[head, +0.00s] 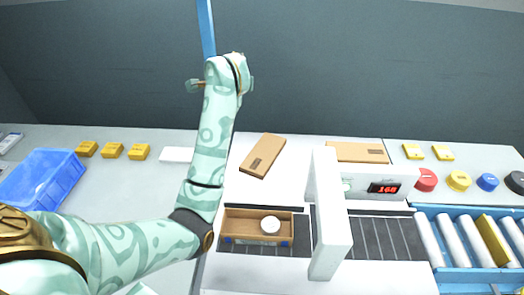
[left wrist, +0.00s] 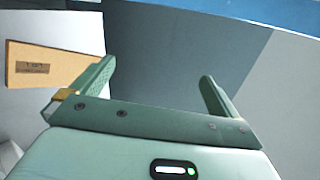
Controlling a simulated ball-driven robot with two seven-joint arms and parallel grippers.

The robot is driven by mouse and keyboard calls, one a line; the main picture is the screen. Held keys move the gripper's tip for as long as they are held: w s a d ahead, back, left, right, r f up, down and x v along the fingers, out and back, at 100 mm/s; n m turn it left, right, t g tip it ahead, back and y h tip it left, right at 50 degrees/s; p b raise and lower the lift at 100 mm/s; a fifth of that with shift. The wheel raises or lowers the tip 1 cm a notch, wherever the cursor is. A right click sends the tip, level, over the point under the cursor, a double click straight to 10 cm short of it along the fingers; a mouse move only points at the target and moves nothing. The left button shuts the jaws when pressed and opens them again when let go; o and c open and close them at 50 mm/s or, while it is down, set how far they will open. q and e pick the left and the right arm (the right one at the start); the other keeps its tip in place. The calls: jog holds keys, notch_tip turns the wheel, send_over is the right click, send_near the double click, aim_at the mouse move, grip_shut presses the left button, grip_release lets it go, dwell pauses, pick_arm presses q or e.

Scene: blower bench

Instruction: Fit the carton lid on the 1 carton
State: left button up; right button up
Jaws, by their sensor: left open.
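An open brown carton (head: 234,238) sits on the dark belt in the head view, with a round white item (head: 270,224) inside at its right. A flat brown lid (head: 262,155) with a dark label lies tilted on the white bench behind the carton. A second flat brown panel (head: 357,152) lies farther right, behind the display. My left gripper (head: 222,84) is raised beyond the bench, apart from the carton. In the left wrist view the left gripper (left wrist: 157,78) is open and empty. A labelled brown panel (left wrist: 55,63) shows left of its fingers. My right gripper is not in view.
A white upright gate (head: 330,215) stands over the belt right of the carton. A display reading 168 (head: 384,188) is beside it. Rollers (head: 450,240) and coloured buttons (head: 458,180) are at right. A blue bin (head: 40,178) and yellow blocks (head: 112,151) are at left.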

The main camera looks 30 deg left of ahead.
pick_arm(q)
jog(key=s+d+f+n+g+h, duration=0.45)
jog(key=d+f+n, duration=0.25)
jog(key=n, duration=0.6)
jog(key=n+b, duration=0.1)
jog(key=b, duration=0.5)
send_near(264, 152)
jog(key=shift+w+a+f+g+h, duration=0.15)
jog(key=shift+w+f+g+h, duration=0.15)
jog(key=shift+f, duration=0.3)
jog(key=shift+w+a+f+g+h, duration=0.15)
jog(key=shift+w+f, duration=0.25)
jog(key=shift+f, duration=0.2)
jog(key=b+x, duration=0.2)
jog(key=x, duration=0.4)
jog(key=shift+w+a+b, duration=0.15)
jog(key=shift+w+b, duration=0.1)
jog(key=shift+b, duration=0.15)
jog(key=shift+s+r, duration=0.1)
jog(key=shift+r, duration=0.1)
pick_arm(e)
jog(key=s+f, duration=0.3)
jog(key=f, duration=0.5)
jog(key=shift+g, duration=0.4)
pick_arm(q)
jog(key=c, duration=1.1)
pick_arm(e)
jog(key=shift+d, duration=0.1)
pick_arm(q)
jog(key=shift+c, duration=0.2)
